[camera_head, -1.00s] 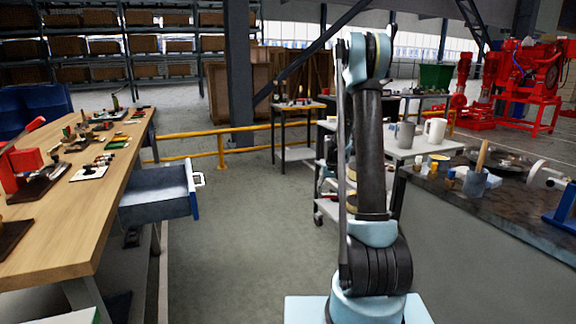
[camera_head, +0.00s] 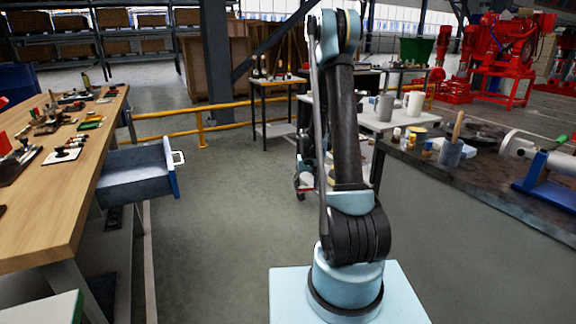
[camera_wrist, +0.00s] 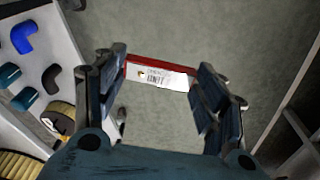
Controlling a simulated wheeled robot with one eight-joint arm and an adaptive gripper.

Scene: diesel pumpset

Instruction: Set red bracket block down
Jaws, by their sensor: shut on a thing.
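The red bracket block (camera_wrist: 158,61) shows in the wrist view as a narrow red edge with a white printed label below it. My gripper (camera_wrist: 160,78) has its two dark fingers at the block's left and right ends and is shut on it. The block is held above the grey floor. In the head view my arm stands upright in the middle, and neither the gripper nor the block can be made out there.
A wooden workbench (camera_head: 62,205) with several small parts and an open drawer (camera_head: 140,178) stands left. A dark-topped counter (camera_head: 470,185) with a cup stands right. A white cart (camera_head: 345,112) with mugs is behind my arm. Grey floor between them is clear.

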